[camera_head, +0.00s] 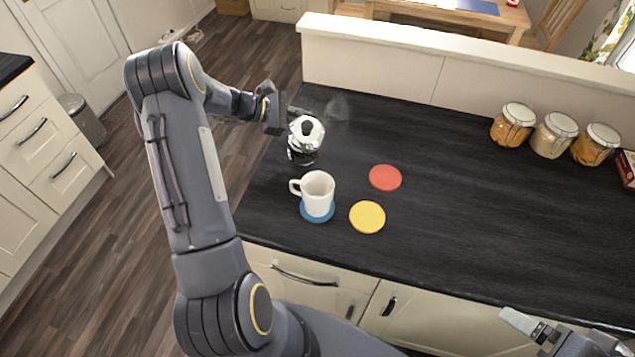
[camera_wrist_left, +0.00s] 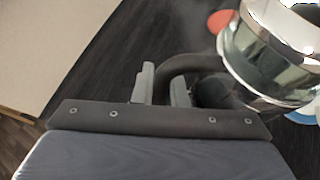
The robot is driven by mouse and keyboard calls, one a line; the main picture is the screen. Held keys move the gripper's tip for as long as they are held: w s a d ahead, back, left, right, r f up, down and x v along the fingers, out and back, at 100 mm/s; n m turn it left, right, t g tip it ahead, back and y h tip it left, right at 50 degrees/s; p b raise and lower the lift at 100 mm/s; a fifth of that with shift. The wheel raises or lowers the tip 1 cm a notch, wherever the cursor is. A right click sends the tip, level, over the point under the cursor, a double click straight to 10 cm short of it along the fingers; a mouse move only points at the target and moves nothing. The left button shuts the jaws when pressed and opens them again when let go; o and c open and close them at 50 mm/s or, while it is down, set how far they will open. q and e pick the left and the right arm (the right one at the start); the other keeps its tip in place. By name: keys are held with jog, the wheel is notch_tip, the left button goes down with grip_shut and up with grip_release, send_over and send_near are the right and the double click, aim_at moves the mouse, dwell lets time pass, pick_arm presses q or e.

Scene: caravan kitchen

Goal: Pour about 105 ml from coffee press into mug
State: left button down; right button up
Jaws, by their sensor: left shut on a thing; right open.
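The coffee press (camera_head: 305,141), a glass and shiny metal pot with a black lid knob, is near the counter's left edge, behind the mug. My left gripper (camera_head: 288,112) is shut on its dark handle. In the left wrist view the press (camera_wrist_left: 262,58) shows its metal body at the right, with the handle (camera_wrist_left: 178,64) at the fingers. The press looks roughly upright; whether its base clears the counter is hard to tell. The white mug (camera_head: 318,192) stands upright on a blue coaster (camera_head: 317,216). Its contents are not clear. My right gripper (camera_head: 530,326) is open and empty at the lower right.
A red coaster (camera_head: 385,177) and a yellow coaster (camera_head: 367,217) lie right of the mug. Several filled jars (camera_head: 553,136) stand at the back right by a low wall (camera_head: 470,80). The dark counter (camera_head: 460,200) between is clear. A faint grey haze is right of the press.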

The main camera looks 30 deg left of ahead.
pick_arm(q)
jog(key=shift+s+d+r+m+t+y, duration=0.5)
jog(key=shift+s+d+r+m, duration=0.25)
jog(key=shift+r, duration=0.2)
jog(key=shift+s+d+r+m+t, duration=0.15)
jog(key=shift+d+m+t, duration=0.05)
jog(key=shift+m+t, duration=0.1)
jog(key=shift+s+d+r+b, duration=0.15)
jog(key=shift+b, duration=0.3)
jog(key=shift+s+d+r+m+t+y+b, duration=0.15)
jog(key=shift+r+m+t+y+b, duration=0.2)
jog(key=shift+r+m, duration=0.2)
jog(key=shift+s+d+r+m+t+y+b, duration=0.15)
jog(key=shift+r+m+b, duration=0.15)
jog(key=shift+r, duration=0.25)
jog(key=shift+s+d+r+m+t+y+b, duration=0.15)
jog(key=shift+r+m, duration=0.15)
jog(key=shift+r, duration=0.2)
jog(key=shift+r, duration=0.15)
jog(key=shift+r, duration=0.1)
jog(key=shift+s+d+r+m+t+b, duration=0.25)
jog(key=shift+r+m+t+b, duration=0.15)
jog(key=shift+r+b, duration=0.1)
jog(key=shift+r, duration=0.15)
